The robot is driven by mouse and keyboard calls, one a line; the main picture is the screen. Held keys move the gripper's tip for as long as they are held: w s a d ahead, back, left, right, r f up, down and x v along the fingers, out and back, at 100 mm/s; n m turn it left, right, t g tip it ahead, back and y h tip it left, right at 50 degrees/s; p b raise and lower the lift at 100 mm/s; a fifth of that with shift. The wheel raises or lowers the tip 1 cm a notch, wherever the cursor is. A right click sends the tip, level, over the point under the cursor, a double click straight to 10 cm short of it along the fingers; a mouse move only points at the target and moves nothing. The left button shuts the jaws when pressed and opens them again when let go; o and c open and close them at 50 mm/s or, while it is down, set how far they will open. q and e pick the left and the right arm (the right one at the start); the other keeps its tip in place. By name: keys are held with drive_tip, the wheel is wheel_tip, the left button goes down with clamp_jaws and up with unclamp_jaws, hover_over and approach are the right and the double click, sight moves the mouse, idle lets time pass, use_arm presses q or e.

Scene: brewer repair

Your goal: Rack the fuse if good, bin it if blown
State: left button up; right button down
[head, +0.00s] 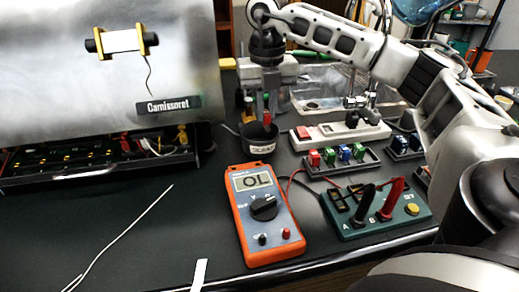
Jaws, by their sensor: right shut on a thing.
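My right gripper (264,108) points down above a small dark cup-shaped bin (258,140) with a white label. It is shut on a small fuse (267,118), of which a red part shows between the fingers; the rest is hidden. The orange multimeter (265,215) lies in front and its display reads "OL". The green test block (375,212) is to its right, with a black and a red probe standing in it. A dark rack (345,168) holds red, green and blue fuses. My left gripper is not in view.
A metal machine panel (100,80) with an open electronics tray (90,158) fills the left. A white power strip (342,133) and a second rack (405,148) stand at the right.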

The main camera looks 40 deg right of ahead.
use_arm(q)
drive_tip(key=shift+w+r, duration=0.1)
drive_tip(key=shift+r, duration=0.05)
use_arm(e)
drive_tip(key=shift+f, duration=0.2)
drive_tip(key=c, duration=1.4)
unclamp_jaws()
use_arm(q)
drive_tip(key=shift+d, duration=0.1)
use_arm(e)
drive_tip(key=shift+o, duration=0.2)
